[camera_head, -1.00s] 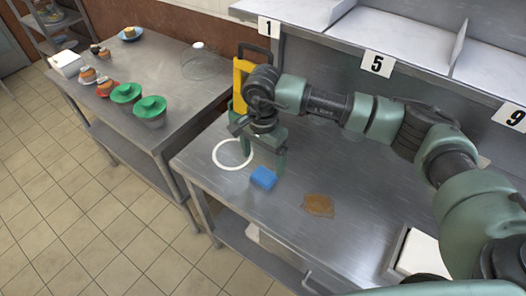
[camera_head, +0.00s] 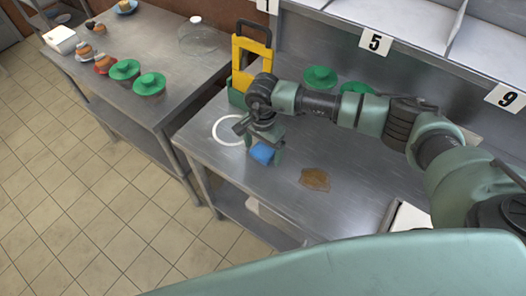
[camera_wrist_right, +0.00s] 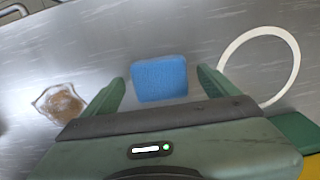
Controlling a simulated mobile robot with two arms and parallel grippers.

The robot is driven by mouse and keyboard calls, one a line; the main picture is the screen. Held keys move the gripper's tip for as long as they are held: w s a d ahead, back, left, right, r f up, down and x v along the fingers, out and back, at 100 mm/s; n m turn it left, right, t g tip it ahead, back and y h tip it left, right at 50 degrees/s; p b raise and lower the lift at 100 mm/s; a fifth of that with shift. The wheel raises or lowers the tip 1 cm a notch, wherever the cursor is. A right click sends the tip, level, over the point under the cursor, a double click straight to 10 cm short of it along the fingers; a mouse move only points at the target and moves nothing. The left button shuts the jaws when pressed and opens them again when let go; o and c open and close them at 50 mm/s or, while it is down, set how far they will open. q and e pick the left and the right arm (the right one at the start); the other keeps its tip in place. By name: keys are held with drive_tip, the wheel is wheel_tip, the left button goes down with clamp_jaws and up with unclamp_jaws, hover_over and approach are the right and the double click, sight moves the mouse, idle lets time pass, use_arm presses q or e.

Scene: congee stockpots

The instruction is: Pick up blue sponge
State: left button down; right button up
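The blue sponge (camera_head: 262,153) lies on the steel table, partly covered by my right gripper in the head view. It also shows whole in the right wrist view (camera_wrist_right: 160,78). My right gripper (camera_wrist_right: 161,82) is open, with one green finger on each side of the sponge and a visible gap on both sides. In the head view the right gripper (camera_head: 264,150) points down at the sponge. Whether the fingertips reach table height is hard to tell. My left gripper is out of view.
A white ring (camera_head: 228,131) lies beside the sponge. A brown spill (camera_head: 315,179) is on the table to the right. A yellow caddy-like item (camera_head: 250,58) and green-lidded pots (camera_head: 320,77) stand behind. A second table (camera_head: 180,85) is at the left.

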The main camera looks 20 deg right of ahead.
sight(263, 150)
drive_tip(key=c, duration=1.4)
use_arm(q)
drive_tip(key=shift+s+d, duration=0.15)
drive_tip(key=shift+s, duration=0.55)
